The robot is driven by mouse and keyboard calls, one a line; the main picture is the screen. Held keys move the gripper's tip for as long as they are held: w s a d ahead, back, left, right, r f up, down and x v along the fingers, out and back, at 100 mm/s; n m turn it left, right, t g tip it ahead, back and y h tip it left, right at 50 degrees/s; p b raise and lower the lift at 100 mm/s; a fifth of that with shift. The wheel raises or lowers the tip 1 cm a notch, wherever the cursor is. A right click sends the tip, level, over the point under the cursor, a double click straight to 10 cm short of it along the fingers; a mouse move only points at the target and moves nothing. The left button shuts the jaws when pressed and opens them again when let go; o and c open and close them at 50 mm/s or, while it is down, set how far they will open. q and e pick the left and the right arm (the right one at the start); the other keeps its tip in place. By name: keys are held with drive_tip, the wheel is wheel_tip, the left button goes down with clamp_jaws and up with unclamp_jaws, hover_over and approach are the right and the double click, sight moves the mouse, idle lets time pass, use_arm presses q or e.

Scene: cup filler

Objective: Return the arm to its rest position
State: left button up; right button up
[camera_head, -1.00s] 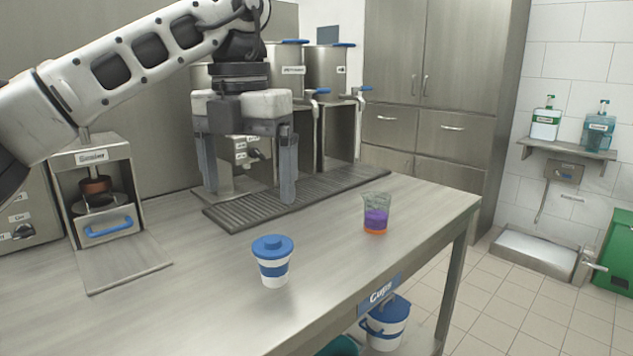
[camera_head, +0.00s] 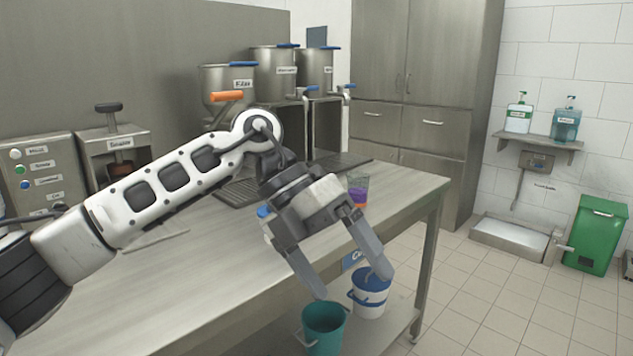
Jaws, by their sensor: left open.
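My left arm comes in from the left and reaches across the front of the steel table (camera_head: 180,285). My left gripper (camera_head: 353,288) points down and to the right past the table's front edge. Its two fingers are apart with nothing between them. A cup with a blue lid (camera_head: 263,211) stands on the table, mostly hidden behind the gripper. A clear cup with purple and orange contents (camera_head: 358,190) stands behind the gripper, partly covered. My right gripper is not in view.
A teal bucket (camera_head: 323,329) and a white bucket with blue trim (camera_head: 370,292) stand below the tabletop, close to the fingertips. Steel dispensers (camera_head: 274,75) and a sealing machine (camera_head: 115,150) line the back. A green bin (camera_head: 594,235) stands at the right; the tiled floor before it is clear.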

use_arm(q)
drive_tip(key=s+d+n+g+h+p, duration=0.15)
drive_tip(key=s+d+g+h, duration=0.25)
drive_tip(key=s+d+h, duration=0.4)
drive_tip(key=w+a+f+n+t+h+p, duration=0.15)
drive_tip(key=w+a+n+t, duration=0.3)
drive_tip(key=n+t, duration=0.8)
drive_tip(key=w+a+f+n+t+h+b, duration=0.1)
drive_tip(key=w+a+f+n+t+h, duration=0.25)
drive_tip(key=n+t, duration=0.9)
drive_tip(key=s+a+f+n+y+p, duration=0.1)
drive_tip(key=a+f+n+y, duration=0.8)
drive_tip(key=f+y, duration=0.15)
drive_tip(key=s+a+f+n+g+y, duration=0.2)
drive_tip(key=s+a+f+g, duration=0.1)
drive_tip(key=s+f, duration=0.3)
drive_tip(key=s+a+f+n+g+y, duration=0.3)
drive_tip(key=s+a+f, duration=0.1)
drive_tip(key=s+f, duration=0.3)
drive_tip(key=shift+s+a+f+y+p, duration=0.15)
drive_tip(key=shift+a+f+y+p, duration=0.1)
drive_tip(key=shift+a+y+p, duration=0.15)
